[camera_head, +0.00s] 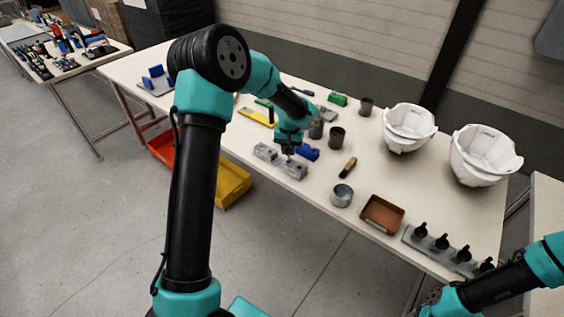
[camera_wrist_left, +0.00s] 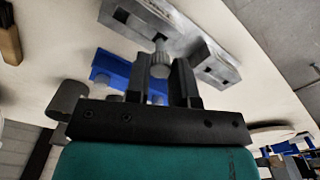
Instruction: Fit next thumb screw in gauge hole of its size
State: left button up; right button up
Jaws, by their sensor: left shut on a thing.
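My left gripper (camera_head: 288,152) is shut on a grey thumb screw (camera_wrist_left: 160,66), held by its knurled head with the thin shank pointing away from the jaws. It hovers close to the metal gauge, which shows as two grey blocks, a left block (camera_head: 265,152) and a right block (camera_head: 295,170). In the wrist view the shank tip overlaps the near edge of the gauge (camera_wrist_left: 205,60); whether it touches or enters a hole I cannot tell. A blue holder (camera_wrist_left: 112,70) lies beside the gauge, also in the head view (camera_head: 309,153). My right gripper (camera_head: 430,304) is at the lower edge, its jaws unclear.
A dark cylinder (camera_head: 336,138), a brown-handled tool (camera_head: 348,167), a metal cup (camera_head: 342,195) and a brown tray (camera_head: 382,214) stand to the right. White helmet shells (camera_head: 408,128) are farther right. A yellow bin (camera_head: 232,184) is below the table's front edge.

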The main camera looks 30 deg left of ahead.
aim_at(289, 156)
pick_arm(q)
jog(key=shift+f, duration=1.7)
dwell(1.8)
jog(key=o, duration=0.9)
jog(key=shift+o, duration=0.2)
jog(key=shift+r, duration=0.15)
notch_tip(289, 156, up, 17)
dwell(0.9)
